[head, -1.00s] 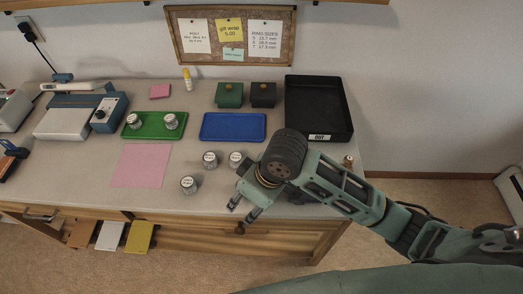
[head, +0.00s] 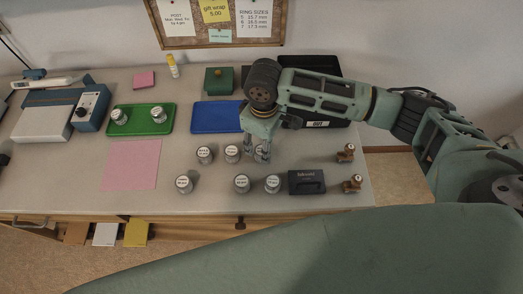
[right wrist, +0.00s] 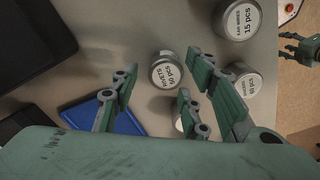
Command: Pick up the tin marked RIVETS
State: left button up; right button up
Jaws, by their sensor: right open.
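The tin marked RIVETS (right wrist: 166,72) is a small round metal tin with a pale lid, upright on the bench in the right wrist view. In the head view a tin (head: 264,156), which seems to be this one, is partly covered by my right gripper (head: 262,158). In the right wrist view my right gripper (right wrist: 158,98) is open, fingers spread on either side of the tin's line, with no visible contact. A green gripper, seemingly my left gripper (right wrist: 291,48), shows at the right edge of the wrist view; its jaws are unclear.
A tin marked EAR WIRES (right wrist: 238,20) and another tin (right wrist: 245,82) stand close by. Other tins stand left, two on a green tray (head: 139,129). A blue tray (head: 210,116), a dark case (head: 306,182) and brass pieces (head: 346,153) surround the row. A pink sheet (head: 131,164) lies clear.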

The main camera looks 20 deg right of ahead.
notch_tip(320, 180, down, 2)
jog(key=shift+f, duration=0.3)
pick_arm(q)
jog(key=shift+w+a+r, duration=0.1)
jog(key=shift+w+r, duration=0.1)
jog(key=shift+w, duration=0.45)
pick_arm(e)
grip_shut()
